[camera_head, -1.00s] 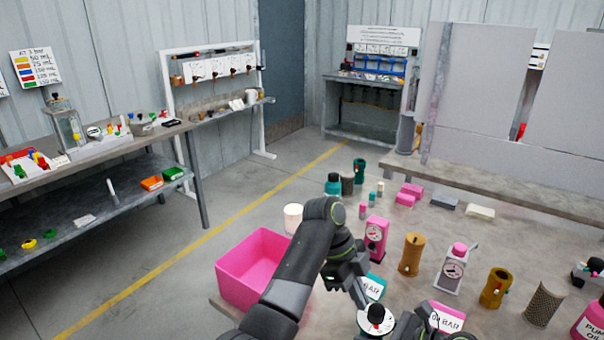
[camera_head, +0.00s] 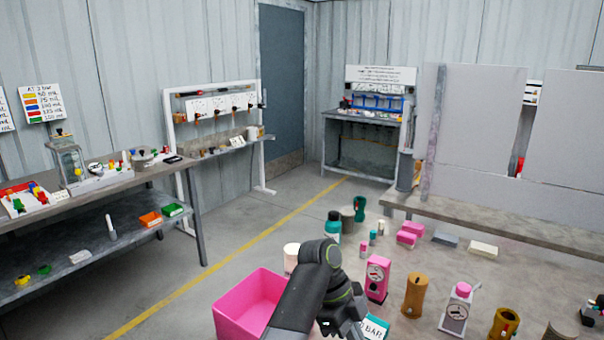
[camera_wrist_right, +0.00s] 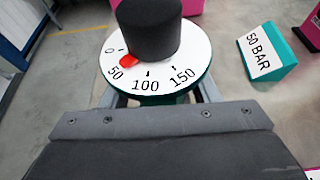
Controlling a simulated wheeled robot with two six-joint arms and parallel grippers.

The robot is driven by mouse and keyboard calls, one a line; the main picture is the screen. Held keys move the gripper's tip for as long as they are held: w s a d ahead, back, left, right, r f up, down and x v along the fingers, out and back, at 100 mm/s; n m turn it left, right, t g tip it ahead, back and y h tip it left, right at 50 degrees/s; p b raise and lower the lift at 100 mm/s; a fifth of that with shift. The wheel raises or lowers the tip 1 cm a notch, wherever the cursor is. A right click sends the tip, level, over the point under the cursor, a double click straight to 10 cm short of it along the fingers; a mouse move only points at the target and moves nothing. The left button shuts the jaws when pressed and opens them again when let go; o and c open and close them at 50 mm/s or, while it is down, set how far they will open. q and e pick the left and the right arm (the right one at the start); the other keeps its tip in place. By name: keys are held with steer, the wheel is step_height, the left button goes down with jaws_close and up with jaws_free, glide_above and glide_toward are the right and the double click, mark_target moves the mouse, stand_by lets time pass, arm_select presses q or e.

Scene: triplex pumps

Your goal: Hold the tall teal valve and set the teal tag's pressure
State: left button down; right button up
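The tall teal valve (camera_wrist_right: 172,99) shows in the right wrist view, mostly hidden under its white dial (camera_wrist_right: 146,88). The dial is marked 0, 50, 100 and 150. A black knob (camera_wrist_right: 150,30) stands on it, and its red pointer (camera_wrist_right: 129,60) lies at about 50. My right gripper (camera_wrist_right: 162,95) has a finger on each side of the teal body below the dial and looks shut on it; the contact is hidden. The teal tag (camera_wrist_right: 262,52) reads 50 BAR. It also shows partly in the head view (camera_head: 375,328). My left gripper is out of view.
A pink pump (camera_head: 376,277), a brown cylinder (camera_head: 414,295) and a white-and-pink pump (camera_head: 456,307) stand to the right. Pink blocks (camera_head: 409,233) lie farther back.

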steer(key=shift+o, duration=0.9)
